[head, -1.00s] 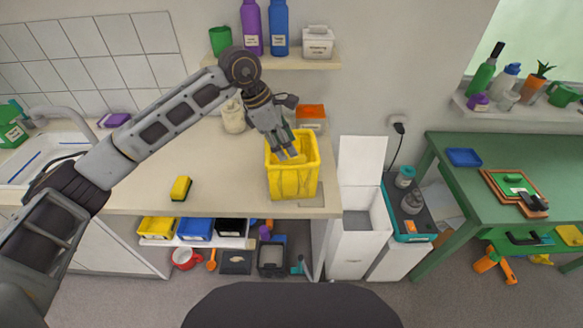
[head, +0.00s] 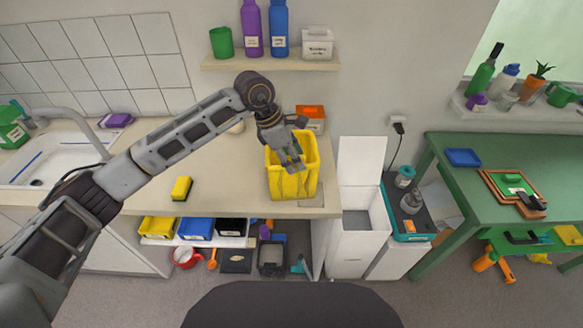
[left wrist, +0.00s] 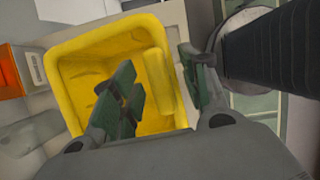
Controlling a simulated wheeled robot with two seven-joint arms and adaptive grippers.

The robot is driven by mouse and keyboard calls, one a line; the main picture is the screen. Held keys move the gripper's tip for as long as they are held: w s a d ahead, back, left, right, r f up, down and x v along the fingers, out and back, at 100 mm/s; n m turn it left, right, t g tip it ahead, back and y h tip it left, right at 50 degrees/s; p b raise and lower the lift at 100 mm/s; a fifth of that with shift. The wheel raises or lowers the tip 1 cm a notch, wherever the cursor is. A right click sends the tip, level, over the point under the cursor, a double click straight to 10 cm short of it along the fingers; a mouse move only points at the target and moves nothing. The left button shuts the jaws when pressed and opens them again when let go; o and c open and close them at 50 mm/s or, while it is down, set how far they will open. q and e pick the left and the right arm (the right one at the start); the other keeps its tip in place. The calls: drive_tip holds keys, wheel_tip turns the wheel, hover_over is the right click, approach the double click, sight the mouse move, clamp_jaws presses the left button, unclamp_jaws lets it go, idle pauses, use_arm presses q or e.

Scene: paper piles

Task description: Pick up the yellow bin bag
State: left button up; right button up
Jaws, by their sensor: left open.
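A yellow open-topped, bag-like container (head: 292,188) stands upright at the right front of the counter. It also shows in the left wrist view (left wrist: 85,60), where I look down into its mouth. A lighter yellow oblong piece (left wrist: 158,82) shows inside, along one wall; I cannot tell whether it is separate or part of it. My left gripper (head: 294,164) reaches down over the container's mouth. In the left wrist view, its green-padded fingers (left wrist: 162,92) are apart, with the oblong piece between them in the picture. Contact is unclear. My right gripper is in neither view.
An orange-lidded box (head: 310,118) stands close behind the container. A shelf (head: 270,62) with bottles hangs above. A yellow-green sponge (head: 181,188) lies to the left on the counter (head: 228,190). A white open bin (head: 359,215) stands right of the counter's edge.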

use_arm(q)
drive_tip(key=shift+f, duration=0.1)
drive_tip(key=shift+c, duration=0.2)
clamp_jaws()
